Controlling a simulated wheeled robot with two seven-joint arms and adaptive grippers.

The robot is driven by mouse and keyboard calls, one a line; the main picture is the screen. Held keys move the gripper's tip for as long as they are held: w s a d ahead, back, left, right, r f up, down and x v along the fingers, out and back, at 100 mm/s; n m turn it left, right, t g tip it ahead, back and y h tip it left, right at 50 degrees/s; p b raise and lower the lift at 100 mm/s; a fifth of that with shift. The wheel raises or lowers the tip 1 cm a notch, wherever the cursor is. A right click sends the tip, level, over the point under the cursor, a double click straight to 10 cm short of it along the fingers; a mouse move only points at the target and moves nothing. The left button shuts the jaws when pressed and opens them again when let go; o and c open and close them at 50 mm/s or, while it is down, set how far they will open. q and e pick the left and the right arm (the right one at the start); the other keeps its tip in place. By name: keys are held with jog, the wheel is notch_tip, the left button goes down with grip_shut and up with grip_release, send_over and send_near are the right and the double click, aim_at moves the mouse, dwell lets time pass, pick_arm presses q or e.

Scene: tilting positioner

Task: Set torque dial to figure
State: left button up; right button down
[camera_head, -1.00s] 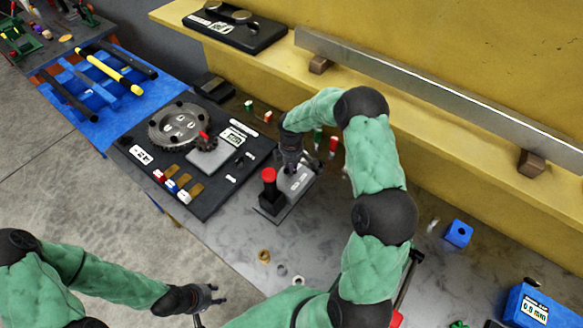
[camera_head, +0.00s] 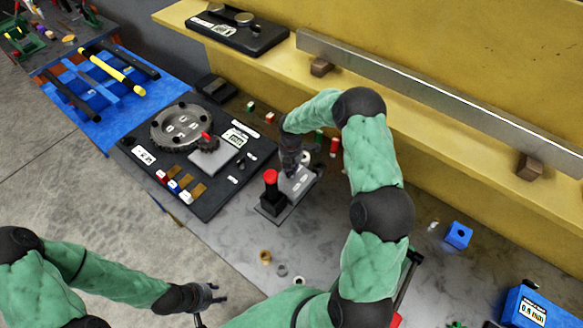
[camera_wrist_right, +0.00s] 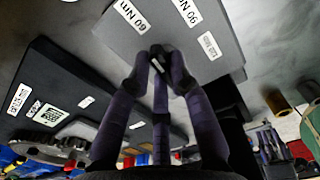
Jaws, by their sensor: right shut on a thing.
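The torque unit (camera_head: 303,184) is a grey box on a dark base plate on the bench, with a black post with a red top (camera_head: 270,178) beside it. In the right wrist view its face (camera_wrist_right: 125,32) carries white labels, among them 60 Nm, 90 Nm and what looks like 120 Nm. A small dark dial knob (camera_wrist_right: 158,62) with a pale mark stands on that face. My right gripper (camera_head: 291,168) is at the box; its fingers are shut on the knob, which they partly hide. My left gripper (camera_head: 217,295) is away at the bottom, empty, its fingers apart.
Left of the unit lies a black board (camera_head: 205,205) with a toothed wheel (camera_head: 182,127) and coloured blocks. Loose rings (camera_head: 282,270) lie in front. A blue block (camera_head: 458,235) sits at right. A yellow ledge (camera_head: 440,125) with a long metal bar runs behind.

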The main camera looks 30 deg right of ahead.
jog(key=shift+n, duration=0.7)
jog(key=c, duration=1.1)
grip_release()
jog(key=shift+r, duration=0.1)
notch_tip(320, 180, up, 12)
jog(key=shift+a+f, duration=0.1)
